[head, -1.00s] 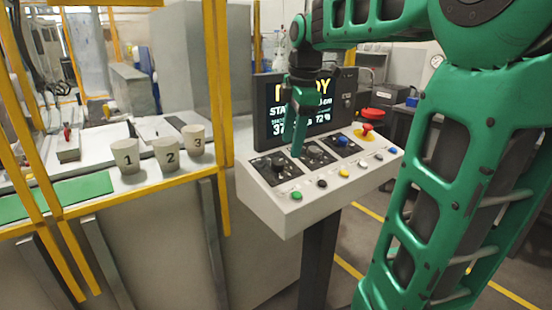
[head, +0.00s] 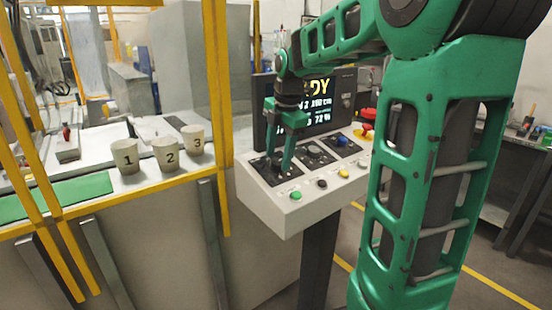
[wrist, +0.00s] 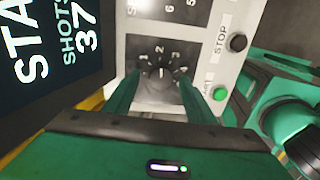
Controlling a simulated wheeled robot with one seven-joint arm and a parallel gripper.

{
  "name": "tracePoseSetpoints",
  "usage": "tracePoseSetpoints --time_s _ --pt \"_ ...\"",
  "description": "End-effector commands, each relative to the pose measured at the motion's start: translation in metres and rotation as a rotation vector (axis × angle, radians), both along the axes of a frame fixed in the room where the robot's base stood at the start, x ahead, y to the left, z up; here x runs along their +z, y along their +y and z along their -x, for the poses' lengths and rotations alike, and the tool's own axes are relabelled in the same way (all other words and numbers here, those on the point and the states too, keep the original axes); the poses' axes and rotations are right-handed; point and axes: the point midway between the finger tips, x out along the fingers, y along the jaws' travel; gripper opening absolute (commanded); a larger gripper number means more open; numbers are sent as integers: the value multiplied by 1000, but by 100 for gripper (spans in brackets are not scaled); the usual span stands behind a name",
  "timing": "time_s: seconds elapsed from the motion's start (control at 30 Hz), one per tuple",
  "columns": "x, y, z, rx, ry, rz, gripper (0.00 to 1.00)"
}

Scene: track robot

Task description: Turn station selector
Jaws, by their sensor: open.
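The station selector is a black knob on the sloped grey control box, with the numbers 1 to 4 around it. It shows in the wrist view (wrist: 160,76) between my fingers; which number it points to is hard to tell. In the head view the knob (head: 278,166) is partly hidden by my gripper (head: 279,160), which points down over the left dial plate. In the wrist view my gripper (wrist: 158,86) is open, one green finger on each side of the knob. Whether the fingers touch it cannot be told.
The control box (head: 262,199) carries a green button (head: 296,195), a black stop button (head: 322,184), a blue knob (head: 343,141) and a red emergency button (head: 368,127). A screen (head: 320,89) stands behind. Cups numbered 1 (head: 125,156), 2 (head: 166,154) and 3 (head: 194,139) stand left, beyond a yellow post.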

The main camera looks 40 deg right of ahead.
Motion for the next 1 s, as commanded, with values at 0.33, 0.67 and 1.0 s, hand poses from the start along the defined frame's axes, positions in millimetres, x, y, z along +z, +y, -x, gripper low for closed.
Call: tracePoseSetpoints --time_s 0.33,0.67,1.0 --pt "-11 0 -2 0 1 0 50" --pt "-11 0 -2 0 0 0 9" --pt "-10 0 -3 -46 -1 -13 10"
